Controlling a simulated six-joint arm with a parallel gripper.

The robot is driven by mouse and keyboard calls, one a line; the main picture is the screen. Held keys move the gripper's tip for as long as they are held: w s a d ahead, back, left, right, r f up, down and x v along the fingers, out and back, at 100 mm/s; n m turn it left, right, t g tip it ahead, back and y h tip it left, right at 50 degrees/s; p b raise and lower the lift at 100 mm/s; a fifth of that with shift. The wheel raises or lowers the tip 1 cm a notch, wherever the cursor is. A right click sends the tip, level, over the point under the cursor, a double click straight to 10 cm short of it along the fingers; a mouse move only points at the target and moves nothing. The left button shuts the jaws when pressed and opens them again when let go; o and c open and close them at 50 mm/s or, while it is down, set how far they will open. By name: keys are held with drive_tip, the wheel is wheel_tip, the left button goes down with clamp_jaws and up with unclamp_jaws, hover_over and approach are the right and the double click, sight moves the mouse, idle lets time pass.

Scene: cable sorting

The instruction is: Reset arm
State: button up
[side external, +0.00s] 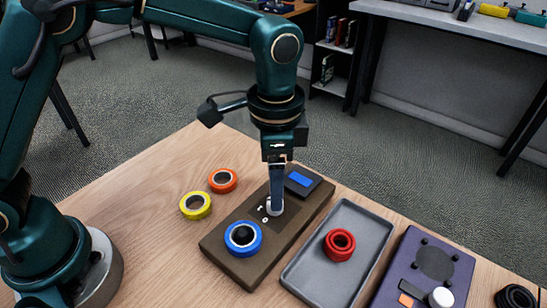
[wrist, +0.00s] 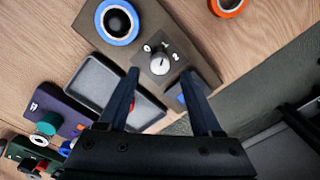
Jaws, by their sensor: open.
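My gripper (wrist: 162,98) is open and empty, with its two fingers apart in the wrist view. In the side external view it points down at the brown control box (side external: 222,251), right over the white knob (side external: 273,207). In the wrist view the knob (wrist: 159,63) sits among the marks 0, 1 and 2, ahead of the fingertips. I cannot tell whether the fingers touch it. A blue ring (side external: 243,238) sits around a black button on the same box. A small blue screen (side external: 300,179) is at the box's far end, partly hidden by a finger in the wrist view.
A grey tray (side external: 308,277) holds a red roll (side external: 339,243) right of the box. A purple device (side external: 428,262) and a black coil (side external: 516,297) lie further right. Yellow (side external: 195,205) and orange (side external: 223,180) rolls lie left of the box. The table's front left is bare.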

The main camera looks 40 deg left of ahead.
drive_tip(key=shift+r, duration=0.7)
drive_tip(key=shift+w+a+r, duration=0.1)
drive_tip(key=shift+r, duration=0.05)
drive_tip(key=s+a+r+n+t, duration=0.3)
drive_tip(key=a+r, duration=0.5)
drive_tip(key=r, duration=0.2)
drive_tip(key=s+a+f+n+t, duration=0.1)
drive_tip(key=s+a+f+n, duration=0.1)
drive_tip(key=s, duration=0.3)
drive_tip(key=s+a+f+n+t, duration=0.1)
drive_tip(key=s+a+n, duration=0.2)
drive_tip(key=s+n, duration=0.1)
drive_tip(key=shift+s+f+n, duration=0.4)
drive_tip(key=shift+s, duration=0.45)
